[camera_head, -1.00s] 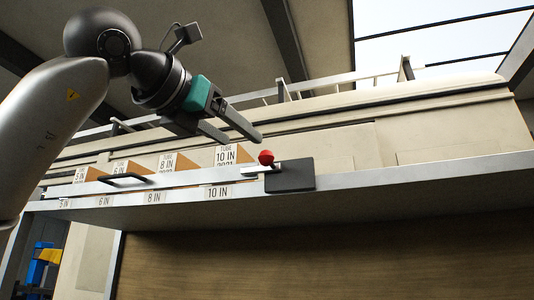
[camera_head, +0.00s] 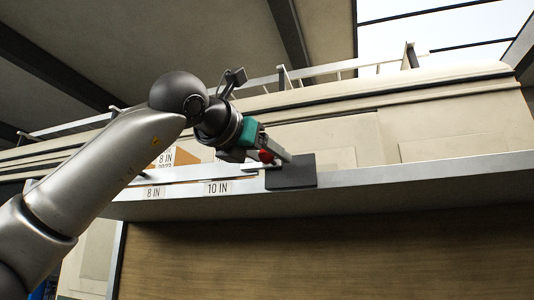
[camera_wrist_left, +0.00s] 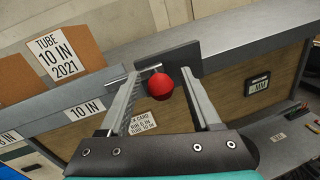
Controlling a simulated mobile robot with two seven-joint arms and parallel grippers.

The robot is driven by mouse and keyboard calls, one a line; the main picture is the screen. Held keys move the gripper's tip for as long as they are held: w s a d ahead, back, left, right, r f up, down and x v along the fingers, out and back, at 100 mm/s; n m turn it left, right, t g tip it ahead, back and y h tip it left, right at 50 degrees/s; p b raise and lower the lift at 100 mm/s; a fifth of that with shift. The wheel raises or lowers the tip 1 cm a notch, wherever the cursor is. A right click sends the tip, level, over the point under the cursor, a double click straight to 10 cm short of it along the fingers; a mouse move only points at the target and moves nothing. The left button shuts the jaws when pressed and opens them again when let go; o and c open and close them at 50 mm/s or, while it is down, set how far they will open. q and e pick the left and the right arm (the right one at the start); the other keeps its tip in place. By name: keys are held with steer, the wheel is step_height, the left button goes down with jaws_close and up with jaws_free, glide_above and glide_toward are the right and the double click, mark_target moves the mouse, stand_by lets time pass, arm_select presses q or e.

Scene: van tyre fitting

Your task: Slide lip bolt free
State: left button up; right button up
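The lip bolt shows as a red ball knob (camera_head: 265,156) at a dark block (camera_head: 291,172) on the front of the shelf lip (camera_head: 205,188). In the left wrist view the red knob (camera_wrist_left: 160,87) sits on a short silver rod in front of the dark block (camera_wrist_left: 176,58). My left gripper (camera_head: 279,156) is at the knob. In the head view the gripper partly hides the knob and the bolt rod. My right gripper is out of view.
Brown tube boxes (camera_wrist_left: 65,55) stand behind the lip, which carries size labels (camera_head: 217,188). Below is a wooden panel (camera_head: 330,235). A cream van body (camera_head: 340,140) lies behind. The shelf right of the dark block is clear.

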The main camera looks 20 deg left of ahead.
arm_select(q)
jaws_close()
stand_by(1.2)
